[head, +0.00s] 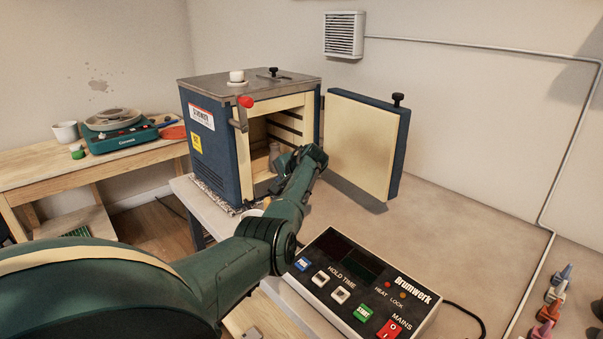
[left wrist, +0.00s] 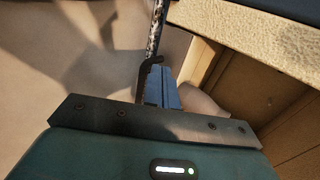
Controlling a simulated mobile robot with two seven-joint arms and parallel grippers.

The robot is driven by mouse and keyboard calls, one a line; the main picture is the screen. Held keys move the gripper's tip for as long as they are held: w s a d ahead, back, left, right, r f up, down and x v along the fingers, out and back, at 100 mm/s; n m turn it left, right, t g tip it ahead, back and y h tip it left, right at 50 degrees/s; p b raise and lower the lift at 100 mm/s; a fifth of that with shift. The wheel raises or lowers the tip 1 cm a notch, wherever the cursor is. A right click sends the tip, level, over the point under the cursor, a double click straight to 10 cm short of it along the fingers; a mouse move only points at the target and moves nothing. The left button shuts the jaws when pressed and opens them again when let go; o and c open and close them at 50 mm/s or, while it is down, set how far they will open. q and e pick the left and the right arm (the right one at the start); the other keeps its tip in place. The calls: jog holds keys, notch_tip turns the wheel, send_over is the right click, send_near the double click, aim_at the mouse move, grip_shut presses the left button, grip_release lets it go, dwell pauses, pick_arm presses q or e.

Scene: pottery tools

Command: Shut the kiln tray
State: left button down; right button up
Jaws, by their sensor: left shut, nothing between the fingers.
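The blue kiln (head: 217,155) stands on the bench with its cream chamber (head: 258,128) open. Its door (head: 362,140) is swung wide to the right. Dark ledges and a grey vessel (head: 274,154) show inside the chamber; I cannot make out a separate tray. My left arm reaches to the gap between chamber and door, and its wrist hides the gripper and the lower opening in the head view. In the left wrist view my left gripper (left wrist: 161,86) is shut and empty, beside the cream opening (left wrist: 265,80). My right gripper is not in view.
A control box (head: 365,285) with buttons stands in front of the kiln. A red-knobbed lever (head: 245,102) is at the kiln's front left edge. The bench right of the door is clear.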

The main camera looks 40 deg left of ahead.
pick_arm(q)
jog(key=v, duration=1)
jog(key=shift+d+p, duration=0.3)
jog(key=shift+d, duration=0.2)
jog(key=shift+f, duration=0.15)
